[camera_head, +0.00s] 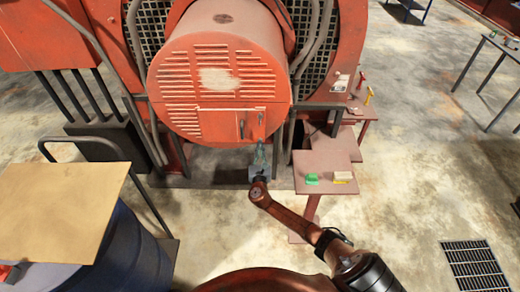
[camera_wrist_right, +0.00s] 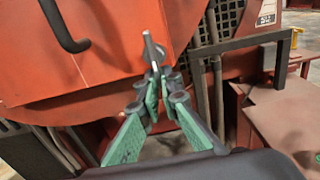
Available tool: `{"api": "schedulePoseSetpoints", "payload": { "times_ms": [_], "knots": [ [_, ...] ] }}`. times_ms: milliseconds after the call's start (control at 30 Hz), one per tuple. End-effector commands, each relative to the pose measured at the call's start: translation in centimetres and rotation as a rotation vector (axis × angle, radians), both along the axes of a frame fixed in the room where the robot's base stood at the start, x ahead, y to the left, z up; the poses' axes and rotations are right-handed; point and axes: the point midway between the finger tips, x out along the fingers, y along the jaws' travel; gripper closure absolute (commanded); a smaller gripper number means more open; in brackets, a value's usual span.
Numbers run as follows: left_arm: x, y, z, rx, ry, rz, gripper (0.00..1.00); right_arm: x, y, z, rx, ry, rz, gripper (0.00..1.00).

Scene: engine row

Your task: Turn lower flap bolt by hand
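The red flap (camera_head: 225,125) is on the front of a large round red machine drum and also fills the left of the right wrist view (camera_wrist_right: 110,50). A small grey metal bolt (camera_wrist_right: 150,48) stands at the flap's lower right edge. My right gripper (camera_head: 261,150) reaches up to that edge from below. In the right wrist view its green-padded fingers (camera_wrist_right: 155,78) come together at the tips around the lower end of the bolt. The fingertips hide that end. My left gripper is not in view.
A dark handle (camera_wrist_right: 67,30) sticks out of the flap, left of the bolt. A reddish-brown table (camera_head: 315,160) with a green block (camera_head: 312,179) and a pale block (camera_head: 342,176) stands right of my gripper. A blue barrel (camera_head: 125,255) under a tan board (camera_head: 60,205) is at lower left.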

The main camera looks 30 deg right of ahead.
Motion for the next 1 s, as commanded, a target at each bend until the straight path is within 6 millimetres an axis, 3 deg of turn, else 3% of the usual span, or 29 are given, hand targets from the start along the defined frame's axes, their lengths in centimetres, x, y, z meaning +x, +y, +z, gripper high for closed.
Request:
{"api": "schedulePoseSetpoints", "payload": {
  "times_ms": [333,367,600,1000],
  "knots": [
    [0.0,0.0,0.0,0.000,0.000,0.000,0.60,0.1,-0.4,0.5,-0.005,-0.006,-0.005,1.00],
    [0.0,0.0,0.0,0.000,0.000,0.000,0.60,0.1,-0.4,0.5,-0.005,-0.006,-0.005,0.94],
    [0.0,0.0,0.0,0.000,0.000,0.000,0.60,0.1,-0.2,0.2,-0.002,-0.002,-0.003,0.78],
    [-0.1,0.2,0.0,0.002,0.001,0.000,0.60,-0.8,0.5,0.0,0.001,-0.001,0.000,0.78]
  ]
}}
